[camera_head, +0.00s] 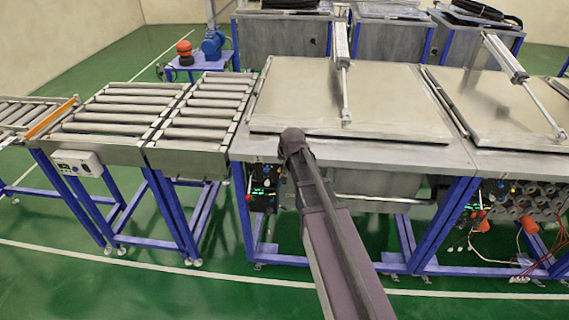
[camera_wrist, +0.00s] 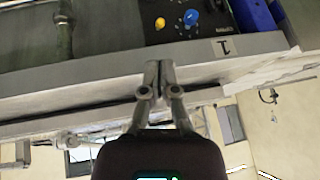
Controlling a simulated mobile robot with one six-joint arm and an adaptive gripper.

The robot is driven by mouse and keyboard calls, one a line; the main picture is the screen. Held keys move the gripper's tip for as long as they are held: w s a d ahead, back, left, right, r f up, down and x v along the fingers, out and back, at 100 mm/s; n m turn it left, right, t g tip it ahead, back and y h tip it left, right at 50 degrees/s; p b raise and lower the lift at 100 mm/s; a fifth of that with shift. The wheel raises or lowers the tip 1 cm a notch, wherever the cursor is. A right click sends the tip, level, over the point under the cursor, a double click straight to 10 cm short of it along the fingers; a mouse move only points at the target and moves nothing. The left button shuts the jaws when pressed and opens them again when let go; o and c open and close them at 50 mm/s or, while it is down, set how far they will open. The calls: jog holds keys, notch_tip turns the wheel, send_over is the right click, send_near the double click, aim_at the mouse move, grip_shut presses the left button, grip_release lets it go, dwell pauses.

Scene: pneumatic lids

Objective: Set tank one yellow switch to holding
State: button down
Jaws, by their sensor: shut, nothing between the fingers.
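The yellow switch (camera_wrist: 160,23) is a small round knob on a dark panel (camera_wrist: 172,8) at the top of the wrist view. A blue knob (camera_wrist: 191,17) sits just to its right. A white label (camera_wrist: 226,47) with an upside-down 1 is on the metal edge beside them. My gripper (camera_wrist: 158,66) is shut and empty, its tips close together in front of the metal edge. In the picture the tips lie below the yellow switch and look apart from it. The switch's setting cannot be read. In the head view, tank one's lid (camera_head: 345,90) is down.
A dark control box (camera_head: 262,190) with green lights hangs under tank one's front left. A second lidded tank (camera_head: 500,95) stands on the right. Roller conveyors (camera_head: 110,115) run to the left. Blue frame legs stand below; the green floor in front is clear.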

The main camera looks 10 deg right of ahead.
aim_at(279, 170)
jog(key=shift+b+x, duration=3.6)
jog(key=shift+x, duration=0.95)
jog(key=shift+a, duration=0.1)
jog(key=shift+f+b, duration=0.15)
jog(key=shift+b, duration=0.2)
